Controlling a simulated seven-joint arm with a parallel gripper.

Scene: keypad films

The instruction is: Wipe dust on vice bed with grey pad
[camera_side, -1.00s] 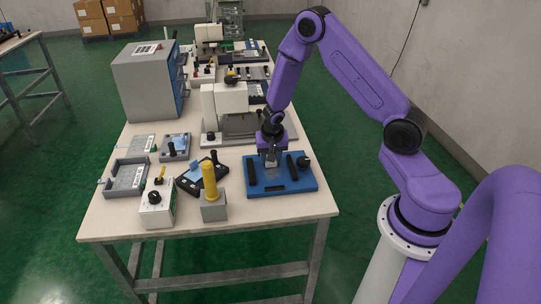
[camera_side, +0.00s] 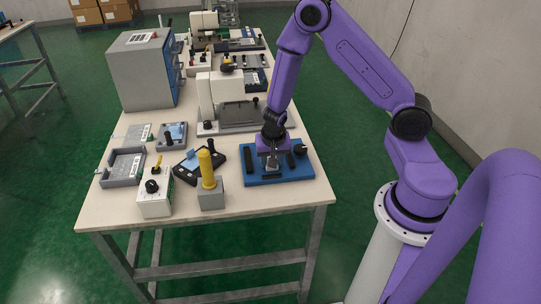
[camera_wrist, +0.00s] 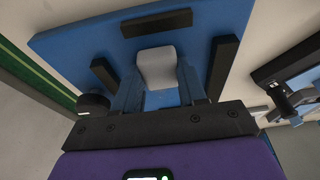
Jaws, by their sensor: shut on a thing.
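My gripper (camera_side: 271,163) is over the blue board and is shut on a small light grey block, which looks like the grey pad (camera_wrist: 157,68). The pad sits between my two fingertips in the wrist view. It also shows in the side view (camera_side: 271,167), low over or on the board; I cannot tell whether it touches. The blue board (camera_side: 300,172) carries black bars and a round black knob. I cannot tell which part is the vice bed; a machine with a grey bed (camera_side: 242,117) stands behind the board. I can make out no dust.
A grey block with a yellow handle (camera_side: 207,170), a white box with a black knob (camera_side: 154,192) and a black tilted device (camera_side: 187,163) stand left of the board. A grey cabinet (camera_side: 143,75) stands at the back left. The table's front strip is clear.

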